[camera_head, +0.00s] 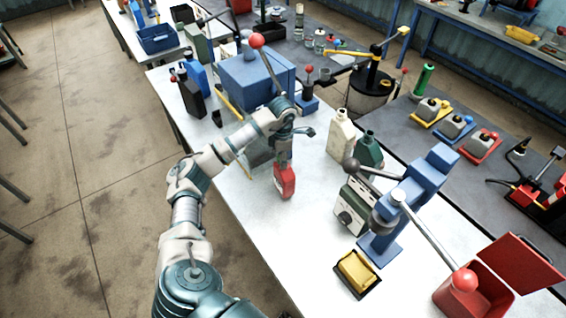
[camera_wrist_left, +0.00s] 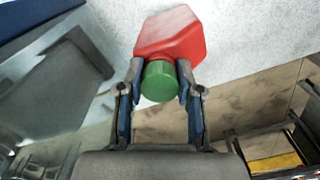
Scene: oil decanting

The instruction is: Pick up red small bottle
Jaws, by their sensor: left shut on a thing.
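The small red bottle (camera_head: 285,184) is near the left edge of the white table, below my left gripper (camera_head: 284,160). In the left wrist view the red bottle (camera_wrist_left: 172,38) has a green cap (camera_wrist_left: 159,82). My left gripper (camera_wrist_left: 160,85) is shut with a finger on each side of the cap. I cannot tell whether the bottle's base touches the table. My right gripper is not in view.
A blue press (camera_head: 410,205) and a cream bottle (camera_head: 341,135) stand to the right. A blue box machine (camera_head: 255,78) stands behind. A yellow sponge-like block (camera_head: 358,271) and a red box (camera_head: 478,290) are nearer. The white table is clear around the bottle's front (camera_head: 275,228).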

